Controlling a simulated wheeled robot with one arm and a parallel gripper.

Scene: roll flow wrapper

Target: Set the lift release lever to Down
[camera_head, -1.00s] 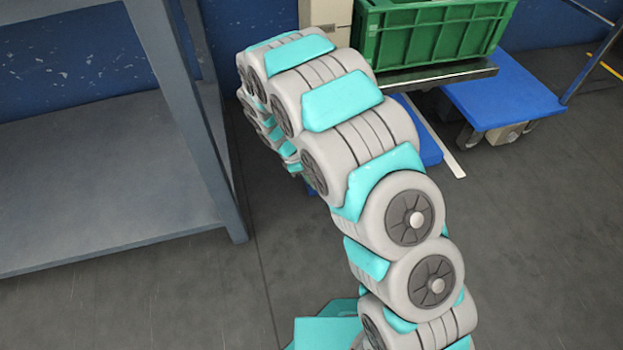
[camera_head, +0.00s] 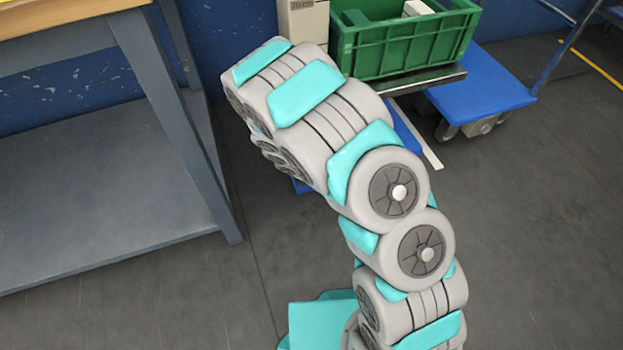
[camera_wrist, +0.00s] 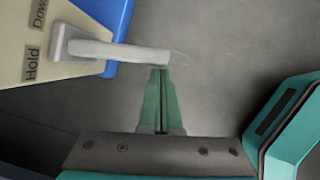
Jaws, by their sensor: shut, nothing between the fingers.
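The lift release lever (camera_wrist: 115,50) is a light grey bar in the wrist view. It runs to the right from its pivot on a beige panel (camera_wrist: 80,18). The panel carries a "Down" label (camera_wrist: 40,12) and a "Hold" label (camera_wrist: 31,65), both turned sideways. The lever's root lies between the two labels; I cannot tell its exact setting. My gripper (camera_wrist: 160,72) has green fingers, shut and empty. Its tips are just below the lever's free end in the picture; I cannot tell whether they touch. In the head view my arm hides the lever and gripper.
The lift's beige column (camera_head: 303,28) stands beside a green crate (camera_head: 400,45) on a dark platform (camera_head: 425,80). A blue cart (camera_head: 480,90) is behind to the right. A grey-framed workbench (camera_head: 165,90) stands left. Floor to the right is clear.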

